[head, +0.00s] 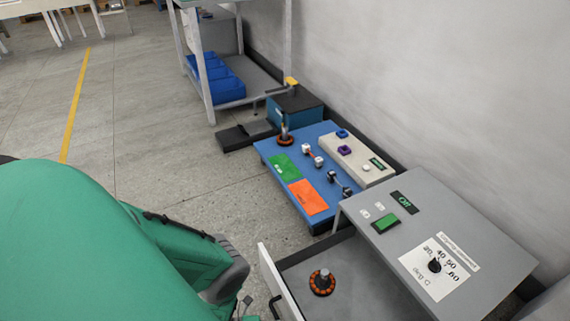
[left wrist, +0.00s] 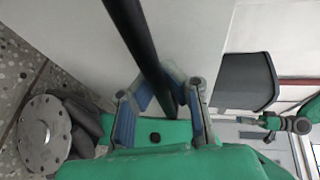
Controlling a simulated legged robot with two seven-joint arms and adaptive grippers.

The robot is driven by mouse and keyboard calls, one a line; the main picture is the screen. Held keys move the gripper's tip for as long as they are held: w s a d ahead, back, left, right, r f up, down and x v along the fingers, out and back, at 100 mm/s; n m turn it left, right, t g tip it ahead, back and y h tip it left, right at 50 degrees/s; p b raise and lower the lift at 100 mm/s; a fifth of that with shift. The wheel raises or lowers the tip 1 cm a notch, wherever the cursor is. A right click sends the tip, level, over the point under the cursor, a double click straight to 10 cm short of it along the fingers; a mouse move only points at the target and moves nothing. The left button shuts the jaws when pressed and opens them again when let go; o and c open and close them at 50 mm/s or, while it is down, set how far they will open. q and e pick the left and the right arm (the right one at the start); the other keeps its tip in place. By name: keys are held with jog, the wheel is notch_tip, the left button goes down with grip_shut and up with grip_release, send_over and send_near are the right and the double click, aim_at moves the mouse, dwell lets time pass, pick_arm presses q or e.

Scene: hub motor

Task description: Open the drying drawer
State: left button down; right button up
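The drying drawer (head: 273,283) is pulled out from under the grey drying cabinet (head: 480,224), and its grey inside shows. A round orange and black part (head: 322,282) with a light stub in the middle sits in it. A dark handle (head: 274,306) is on the drawer's white front. In the left wrist view the handle is a long black bar (left wrist: 143,45) passing between the fingers of my left gripper (left wrist: 160,100). The fingers are apart, with a gap beside the bar. In the head view my green left arm hides most of that gripper. My right gripper is not in view.
The cabinet top has a green button (head: 385,224) and a black dial (head: 435,265). Behind it lies a blue board (head: 270,151) with small parts and green and orange patches. A shelf with blue bins (head: 222,86) stands farther back. Open floor lies left.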

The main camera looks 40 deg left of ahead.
pick_arm(q)
jog(key=c, duration=1.7)
grip_release()
jog(key=shift+o, duration=0.7)
jog(key=v, duration=1.2)
jog(key=shift+f, duration=0.1)
